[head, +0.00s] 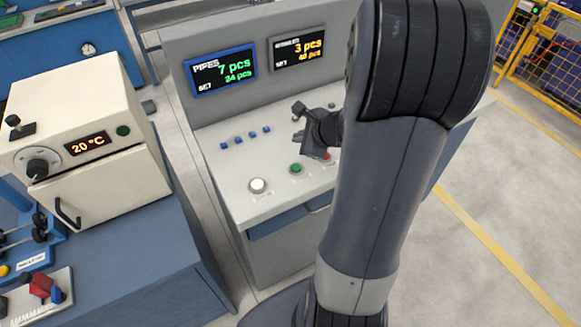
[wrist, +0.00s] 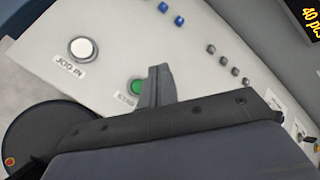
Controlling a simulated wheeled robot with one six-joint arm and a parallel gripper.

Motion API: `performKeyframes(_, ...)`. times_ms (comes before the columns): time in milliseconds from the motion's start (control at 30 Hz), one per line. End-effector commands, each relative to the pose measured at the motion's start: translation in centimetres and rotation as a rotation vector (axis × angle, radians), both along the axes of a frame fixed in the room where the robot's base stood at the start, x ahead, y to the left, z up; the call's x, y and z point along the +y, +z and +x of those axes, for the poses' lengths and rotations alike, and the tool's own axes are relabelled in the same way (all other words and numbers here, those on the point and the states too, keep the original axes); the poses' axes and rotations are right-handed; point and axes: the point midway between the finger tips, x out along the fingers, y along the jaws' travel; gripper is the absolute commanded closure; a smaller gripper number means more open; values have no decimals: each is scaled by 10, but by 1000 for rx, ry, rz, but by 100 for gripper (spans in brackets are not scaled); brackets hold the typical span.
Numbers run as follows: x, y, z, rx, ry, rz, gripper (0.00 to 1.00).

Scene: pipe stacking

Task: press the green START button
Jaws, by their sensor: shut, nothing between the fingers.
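The green START button (head: 296,168) sits on the sloped light-grey top of a control console (head: 232,165), between a white button and a red one. It also shows in the wrist view (wrist: 136,87), its edge partly covered by my gripper. My gripper (head: 313,150) is shut and empty over the console, close to the green and red buttons in the head view. In the wrist view the shut fingers (wrist: 160,78) appear just beside the green button. I cannot tell their height above the panel, and no contact is clear.
A large white button (head: 258,185) lies left of the green one, and a red button (head: 326,156) lies right, partly hidden by my arm. Several small blue buttons (head: 239,140) sit behind. Two displays (head: 220,72) stand on the back panel. A beige oven (head: 80,150) stands left.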

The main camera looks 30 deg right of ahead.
Motion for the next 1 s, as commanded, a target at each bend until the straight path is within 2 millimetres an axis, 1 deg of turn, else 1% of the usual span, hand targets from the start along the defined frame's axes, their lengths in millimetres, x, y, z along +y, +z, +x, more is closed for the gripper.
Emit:
performKeyframes(233,0,-1,0,0,0,0,100)
performKeyframes(367,0,-7,0,1,1,0,100)
performKeyframes(567,0,-28,0,2,1,1,100)
performKeyframes(833,0,-68,0,2,-1,0,100)
performKeyframes(1000,0,-84,0,0,0,0,100)
